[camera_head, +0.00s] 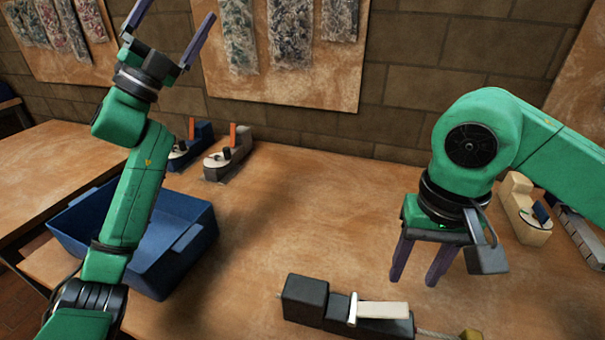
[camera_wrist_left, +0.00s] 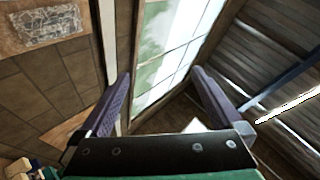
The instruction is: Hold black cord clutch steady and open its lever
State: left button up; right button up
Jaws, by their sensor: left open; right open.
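The black cord clutch (camera_head: 305,300) lies on the table at the bottom of the head view. Its pale lever (camera_head: 382,310) lies along the top of the body, and a cord runs out at its right end. My right gripper (camera_head: 418,278) is open and empty, fingers pointing down, above and to the right of the clutch, apart from it. My left gripper (camera_head: 168,35) is open and raised high at the upper left, fingers pointing up, far from the clutch. In the left wrist view its two purple fingers (camera_wrist_left: 160,105) are spread with nothing between them.
A blue bin (camera_head: 185,245) stands on the left behind my left arm. A blue clutch (camera_head: 192,143) and a grey clutch (camera_head: 228,155) stand at the back. A cream clutch (camera_head: 522,212) and a grey item (camera_head: 578,235) lie at right. The table's middle is clear.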

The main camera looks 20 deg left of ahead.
pick_arm(q)
jog(key=s+d+f+m+g+h, duration=0.15)
jog(key=d+f+m+g, duration=0.25)
jog(key=d+m+g, duration=0.4)
jog(key=s+d+f+m+g+h, duration=0.15)
jog(key=d+f+m+g, duration=0.3)
jog(key=d, duration=0.65)
jog(key=s+d+f+m+g+h, duration=0.1)
jog(key=s+d+f+m+g, duration=0.15)
jog(key=d+m+g, duration=0.5)
jog(key=m+g+y, duration=0.3)
jog(key=m+y, duration=0.6)
jog(key=y, duration=1)
send_near(307, 302)
jog(key=shift+w+f, duration=0.1)
jog(key=shift+w, duration=0.95)
jog(key=shift+a+f, duration=0.15)
jog(key=shift+f, duration=0.05)
notch_tip(307, 302, down, 14)
jog(key=shift+w+a+f, duration=0.1)
